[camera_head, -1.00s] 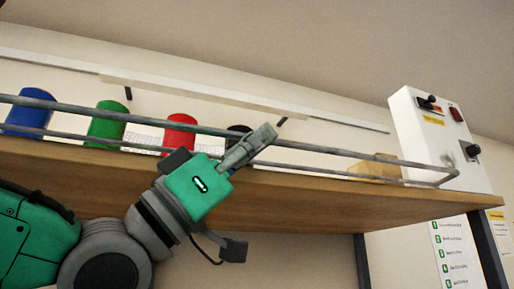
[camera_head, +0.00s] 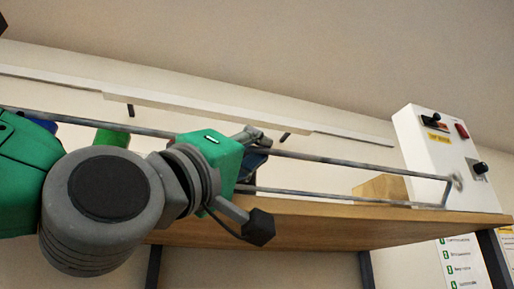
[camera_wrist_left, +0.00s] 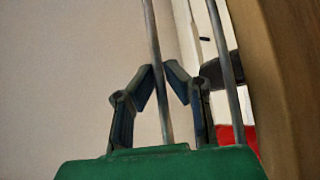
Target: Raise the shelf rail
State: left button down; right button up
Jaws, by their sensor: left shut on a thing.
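The shelf rail (camera_head: 340,160) is a grey metal frame with an upper and a lower bar along the front of the wooden shelf (camera_head: 330,224). Its upper bar stands clearly above the shelf edge, and the lower bar runs close to the board. My left gripper (camera_head: 256,138) is shut on the upper bar, left of the middle of the picture. In the left wrist view, the fingers (camera_wrist_left: 160,68) sit on either side of the rail bar (camera_wrist_left: 154,40). My arm hides part of the rail and shelf at the left. My right gripper is out of view.
A white control box (camera_head: 440,150) with switches stands at the shelf's right end. A wooden block (camera_head: 382,187), a green can (camera_head: 112,138) and a dark container (camera_head: 250,163) stand behind the rail. A red thing (camera_wrist_left: 232,135) shows in the left wrist view.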

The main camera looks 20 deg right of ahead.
pick_arm(q)
jog(key=shift+w+n, duration=0.15)
jog(key=shift+n, duration=0.15)
jog(key=c, duration=1.6)
grip_release()
jog(key=shift+c, duration=0.2)
jog(key=shift+w+d, duration=0.1)
jog(key=shift+w, duration=0.05)
jog(key=shift+s+a+f, duration=0.3)
jog(key=shift+s, duration=0.05)
jog(key=v, duration=1.1)
jog(key=shift+w, duration=0.1)
